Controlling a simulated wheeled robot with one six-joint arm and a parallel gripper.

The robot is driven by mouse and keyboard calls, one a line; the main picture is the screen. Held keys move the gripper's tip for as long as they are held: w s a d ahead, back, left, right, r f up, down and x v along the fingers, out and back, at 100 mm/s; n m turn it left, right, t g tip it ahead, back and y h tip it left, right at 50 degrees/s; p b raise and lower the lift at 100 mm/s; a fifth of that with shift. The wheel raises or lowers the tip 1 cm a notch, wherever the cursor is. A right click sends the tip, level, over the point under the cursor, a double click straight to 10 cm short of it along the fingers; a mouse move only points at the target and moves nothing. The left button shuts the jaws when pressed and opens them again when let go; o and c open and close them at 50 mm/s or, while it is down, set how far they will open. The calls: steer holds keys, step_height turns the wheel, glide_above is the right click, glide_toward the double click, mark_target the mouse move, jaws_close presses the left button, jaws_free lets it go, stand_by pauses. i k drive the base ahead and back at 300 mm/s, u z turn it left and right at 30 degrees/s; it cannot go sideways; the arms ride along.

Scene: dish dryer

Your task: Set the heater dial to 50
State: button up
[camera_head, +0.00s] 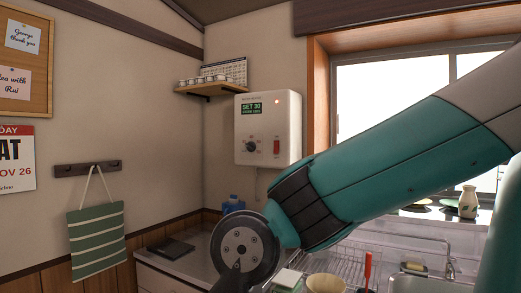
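The heater (268,128) is a white box on the wall left of the window. Its green display (251,108) reads SET 30, with smaller text below that is too small to read surely. The dark round heater dial (251,146) is low on its front, with a red switch to its right. My arm crosses from the right, and its round wrist joint is below the heater, apart from the dial. Only a dark part of my gripper (232,280) shows at the bottom edge. Its fingers cannot be made out, so open or shut cannot be told.
A small shelf (213,87) with cups and a calendar is left of the heater. A blue bottle (233,205) and a dark flat item (172,248) are on the counter (196,268). A dish rack (342,264) and sink are behind my arm. A striped towel (97,238) hangs left.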

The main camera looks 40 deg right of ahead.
mark_target(251, 147)
steer(key=z, duration=0.05)
steer(key=k, duration=0.45)
steer(key=z, duration=0.85)
steer(key=i, duration=1)
steer(key=u, duration=1.8)
steer(key=i, duration=1.9)
steer(key=z, duration=2.95)
